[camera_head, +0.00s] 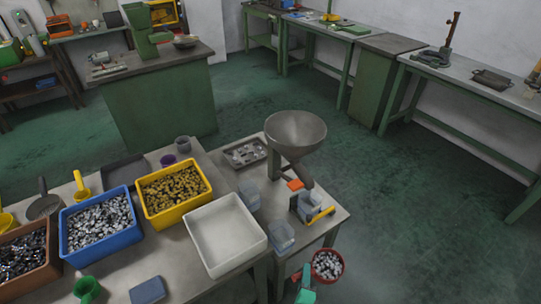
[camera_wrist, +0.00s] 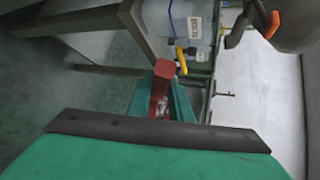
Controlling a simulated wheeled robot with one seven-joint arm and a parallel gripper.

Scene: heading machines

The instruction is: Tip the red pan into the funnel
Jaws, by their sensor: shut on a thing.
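The red pan (camera_head: 327,265) is a small round pan holding silvery metal parts, at the lower right of the head view, beyond the table edge. It looks roughly level there. My gripper (camera_head: 305,284) is to its left, its teal fingers shut on the red pan. In the wrist view a red part of the pan (camera_wrist: 162,84) shows between the teal fingers; most of the pan is hidden. The grey funnel (camera_head: 296,132) stands above the small side table, up and left of the pan, with an orange piece below its bowl. It also shows in the wrist view (camera_wrist: 298,22).
A clear bin (camera_head: 311,206) with a yellow bar stands under the funnel spout. Another clear bin (camera_head: 281,236) is at the table's front edge. Floor right is open.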

